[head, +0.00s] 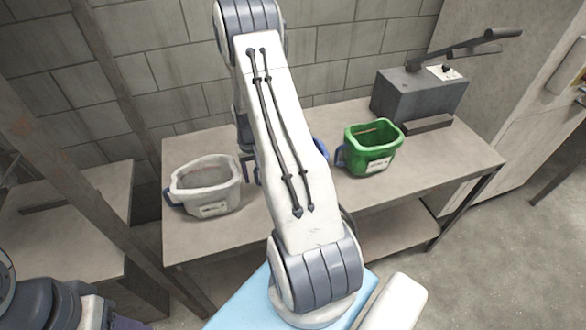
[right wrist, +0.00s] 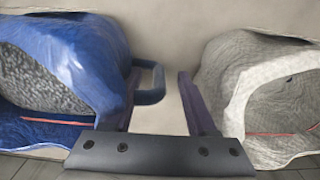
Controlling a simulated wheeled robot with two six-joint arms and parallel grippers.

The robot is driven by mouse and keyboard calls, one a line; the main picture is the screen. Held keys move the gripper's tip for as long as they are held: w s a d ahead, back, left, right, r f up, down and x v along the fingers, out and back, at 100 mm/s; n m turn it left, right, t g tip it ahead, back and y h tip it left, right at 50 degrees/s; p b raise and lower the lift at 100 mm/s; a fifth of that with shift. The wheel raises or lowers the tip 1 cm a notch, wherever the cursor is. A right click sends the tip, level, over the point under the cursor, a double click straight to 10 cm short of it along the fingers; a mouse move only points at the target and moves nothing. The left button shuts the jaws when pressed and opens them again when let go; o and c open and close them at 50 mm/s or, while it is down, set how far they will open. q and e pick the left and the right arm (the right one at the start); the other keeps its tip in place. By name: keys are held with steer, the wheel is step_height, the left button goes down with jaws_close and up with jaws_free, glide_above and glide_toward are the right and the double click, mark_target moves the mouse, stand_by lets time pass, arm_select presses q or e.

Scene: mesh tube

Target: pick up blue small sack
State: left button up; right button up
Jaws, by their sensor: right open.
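The blue small sack (right wrist: 75,55) fills the left of the right wrist view, with its open mouth and grey mesh lining showing. Its blue loop handle (right wrist: 152,82) sticks out to the right, into the space between my right gripper's fingers. My right gripper (right wrist: 160,76) is open, with the left finger close beside the sack's wall. I cannot tell whether it touches. In the head view my right arm hides most of the blue sack; only a blue edge (head: 321,149) shows. My left gripper is not in view.
A white sack (head: 207,185) stands left on the table (head: 425,172); it is close to my right finger in the wrist view (right wrist: 255,85). A green sack (head: 372,147) stands right of my arm. A grey machine (head: 410,95) is at the back right. The table's front right is clear.

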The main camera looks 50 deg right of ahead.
jaws_close()
stand_by(1.4)
